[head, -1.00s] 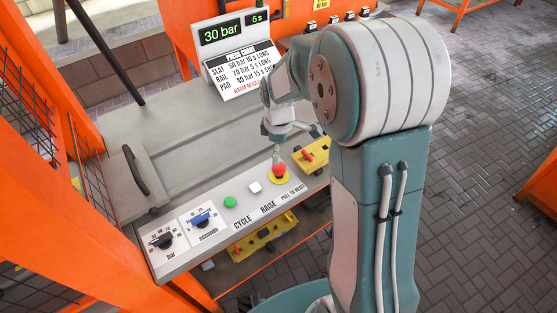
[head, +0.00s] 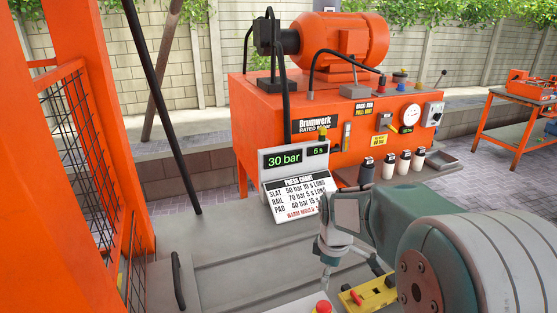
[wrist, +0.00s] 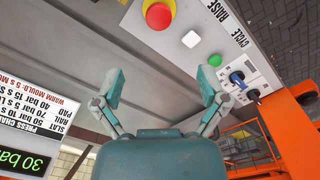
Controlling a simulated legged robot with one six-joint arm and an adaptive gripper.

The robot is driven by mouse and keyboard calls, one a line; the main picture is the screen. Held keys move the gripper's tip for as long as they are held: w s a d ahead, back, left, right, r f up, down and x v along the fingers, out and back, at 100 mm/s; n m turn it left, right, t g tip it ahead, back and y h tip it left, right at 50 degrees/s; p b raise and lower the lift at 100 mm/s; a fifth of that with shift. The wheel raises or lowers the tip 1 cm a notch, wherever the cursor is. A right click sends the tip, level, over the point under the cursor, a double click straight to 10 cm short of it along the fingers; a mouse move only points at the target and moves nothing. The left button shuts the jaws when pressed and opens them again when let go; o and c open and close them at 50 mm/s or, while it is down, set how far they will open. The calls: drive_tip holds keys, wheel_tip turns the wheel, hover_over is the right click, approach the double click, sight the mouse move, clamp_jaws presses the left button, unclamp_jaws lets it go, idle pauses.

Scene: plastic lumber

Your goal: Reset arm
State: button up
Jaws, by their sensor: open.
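My gripper (head: 332,262) is in the head view at the lower middle, over the grey press bed and partly hidden by its own links. In the wrist view my gripper (wrist: 160,92) has its two teal fingers spread wide with nothing between them. The red mushroom button (wrist: 158,14) on its yellow ring is beyond the fingertips, apart from them. Its top also shows at the bottom edge of the head view (head: 322,307).
The wrist view shows a white button (wrist: 191,39), a green button (wrist: 215,60) and a blue knob (wrist: 237,77). A display (head: 293,158) reads 30 bar above a press chart (head: 297,196). An orange power unit (head: 300,120) stands behind. A yellow fixture (head: 368,293) is beside the arm.

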drive_tip(key=s+r+m+t, duration=0.2)
drive_tip(key=s+r+m, duration=0.4)
drive_tip(key=s, duration=0.4)
drive_tip(key=s+r+m+t, duration=0.3)
drive_tip(key=s+r+m, duration=0.3)
drive_tip(key=s, duration=0.4)
drive_tip(key=shift+s, duration=0.25)
idle(0.9)
